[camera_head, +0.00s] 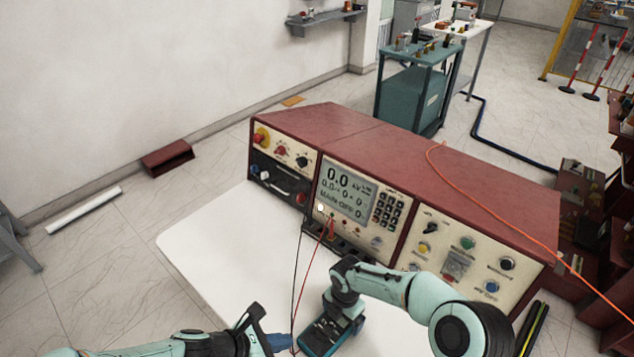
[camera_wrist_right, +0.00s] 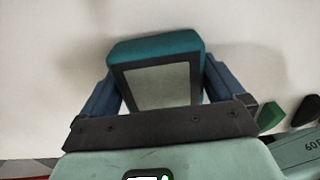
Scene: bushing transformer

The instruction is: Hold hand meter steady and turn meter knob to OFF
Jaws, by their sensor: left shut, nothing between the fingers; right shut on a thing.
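The hand meter (camera_head: 320,339) is a small teal and dark box low in the middle of the head view, at the white table's front. My right gripper (camera_head: 341,318) is shut on it. In the right wrist view, the blue fingers of this gripper (camera_wrist_right: 160,88) press on both sides of the teal meter (camera_wrist_right: 155,48), whose grey panel faces the camera. My left gripper (camera_head: 279,342) is shut and empty, just left of the meter; I cannot tell whether it touches it. The meter's knob cannot be made out in either view.
A red test console (camera_head: 425,170) with a lit display (camera_head: 346,192) stands behind the meter. Red and black leads (camera_head: 303,275) hang from it between my grippers. The white table (camera_head: 215,245) is clear on the left. An orange cable (camera_head: 500,200) crosses the console top.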

